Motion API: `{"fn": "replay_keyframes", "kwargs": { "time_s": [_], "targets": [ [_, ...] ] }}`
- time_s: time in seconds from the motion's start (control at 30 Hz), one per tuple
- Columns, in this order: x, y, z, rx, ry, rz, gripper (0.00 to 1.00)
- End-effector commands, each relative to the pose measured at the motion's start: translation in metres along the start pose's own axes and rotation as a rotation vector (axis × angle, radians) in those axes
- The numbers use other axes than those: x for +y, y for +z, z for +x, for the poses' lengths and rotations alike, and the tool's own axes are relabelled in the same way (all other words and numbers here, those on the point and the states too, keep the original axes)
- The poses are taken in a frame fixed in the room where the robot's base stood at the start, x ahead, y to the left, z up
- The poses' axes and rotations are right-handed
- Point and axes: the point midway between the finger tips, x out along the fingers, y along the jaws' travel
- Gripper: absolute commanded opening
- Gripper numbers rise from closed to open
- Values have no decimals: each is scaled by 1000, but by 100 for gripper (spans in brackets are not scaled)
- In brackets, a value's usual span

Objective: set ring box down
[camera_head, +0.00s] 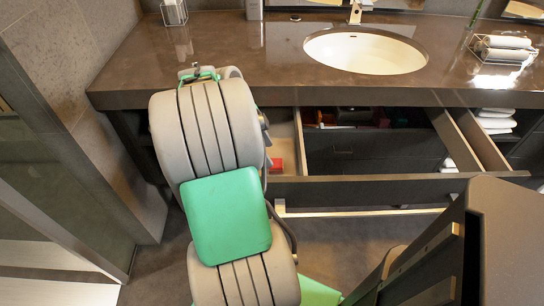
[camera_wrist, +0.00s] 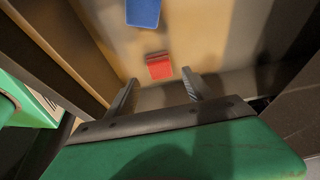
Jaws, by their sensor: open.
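A small red box (camera_wrist: 159,66), which looks like the ring box, rests on the light floor of the open drawer (camera_head: 380,190). It also shows in the head view (camera_head: 276,165), in the drawer's left part beside my arm. My gripper (camera_wrist: 159,77) is open, its two dark fingers apart. In the wrist view the red box lies just beyond the fingertips, between their lines, with no clear contact. I cannot tell how high the fingers are above the drawer floor. In the head view my arm hides the gripper.
A blue object (camera_wrist: 143,12) lies farther along the drawer floor. The brown counter (camera_head: 240,60) with a white sink (camera_head: 366,53) overhangs the drawer. Drawer walls stand close to the gripper.

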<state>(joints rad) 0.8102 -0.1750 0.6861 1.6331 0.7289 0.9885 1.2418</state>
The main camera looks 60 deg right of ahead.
Motion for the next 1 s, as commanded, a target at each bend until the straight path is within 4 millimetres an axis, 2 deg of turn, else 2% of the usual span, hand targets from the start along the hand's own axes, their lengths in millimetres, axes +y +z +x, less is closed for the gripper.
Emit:
{"fn": "replay_keyframes", "kwargs": {
  "time_s": [0.03,0.2,0.3,0.43,0.5,0.57,0.67,0.7,0.77,0.8,0.9,1.0],
  "targets": [
    [-1,0,-17,0,-4,-1,61],
    [-1,0,-54,0,-1,-1,61],
    [0,0,-66,1,0,-1,61],
    [0,1,-70,0,-2,-8,61],
    [4,14,-77,-12,-28,-112,61],
    [13,42,-91,-34,-83,-334,61],
    [56,115,-123,-74,-247,-958,61],
    [84,144,-134,-84,-326,-1239,61],
    [129,180,-144,-89,-439,-1617,61],
    [159,198,-148,-87,-512,-1843,61],
    [228,225,-148,-76,-670,-2296,61],
    [266,233,-145,-67,-757,-2530,61]
  ]
}}
